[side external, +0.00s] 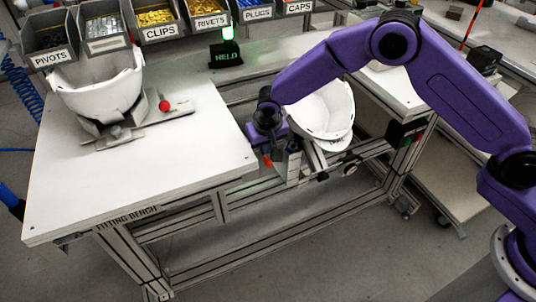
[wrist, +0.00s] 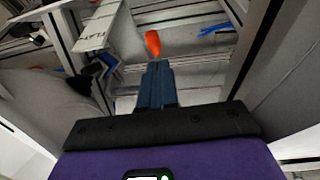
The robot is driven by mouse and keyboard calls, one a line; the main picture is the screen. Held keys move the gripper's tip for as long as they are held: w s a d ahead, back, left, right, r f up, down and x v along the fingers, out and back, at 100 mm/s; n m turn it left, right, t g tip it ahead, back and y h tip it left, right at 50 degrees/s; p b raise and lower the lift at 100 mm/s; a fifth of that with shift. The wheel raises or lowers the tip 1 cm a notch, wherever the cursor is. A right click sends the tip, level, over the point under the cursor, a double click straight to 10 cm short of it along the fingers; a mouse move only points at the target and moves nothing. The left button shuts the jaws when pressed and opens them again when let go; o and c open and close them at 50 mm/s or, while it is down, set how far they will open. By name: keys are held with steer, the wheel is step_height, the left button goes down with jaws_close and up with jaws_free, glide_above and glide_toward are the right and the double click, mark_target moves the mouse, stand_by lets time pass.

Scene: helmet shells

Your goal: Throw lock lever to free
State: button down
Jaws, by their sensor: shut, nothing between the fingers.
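An orange-tipped handle, which looks like the lock lever (side external: 267,160), is under my gripper at the right end of the bench. Its orange tip also shows in the wrist view (wrist: 153,43), just beyond the fingertips. My gripper (side external: 268,149) points down beside a white helmet shell (side external: 322,108) on a rail fixture. In the wrist view my gripper's fingers (wrist: 158,68) are together and empty. I cannot tell whether they touch the handle. The lever's pivot is hidden. A small sign (side external: 226,55) reads "HELD" with its green lamp lit.
A second white shell (side external: 98,88) sits on a stand at the left of the fitting bench (side external: 190,155), beside a red ball knob (side external: 165,106). Labelled bins (side external: 157,20) line the back. The bench's front middle is clear. Frame rails surround my gripper.

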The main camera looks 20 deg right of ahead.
mark_target(269, 165)
steer(key=shift+d+f, duration=0.2)
steer(key=shift+f, duration=0.75)
steer(key=shift+d+f, duration=0.2)
steer(key=shift+f, duration=0.75)
steer(key=shift+f, duration=0.15)
steer(key=shift+s+f, duration=0.2)
steer(key=shift+f, duration=0.4)
steer(key=shift+s+f, duration=0.15)
steer(key=shift+f, duration=0.45)
step_height(269, 165, down, 7)
steer(key=shift+w+r, duration=0.2)
steer(key=shift+w, duration=0.35)
steer(key=shift+w+d, duration=0.1)
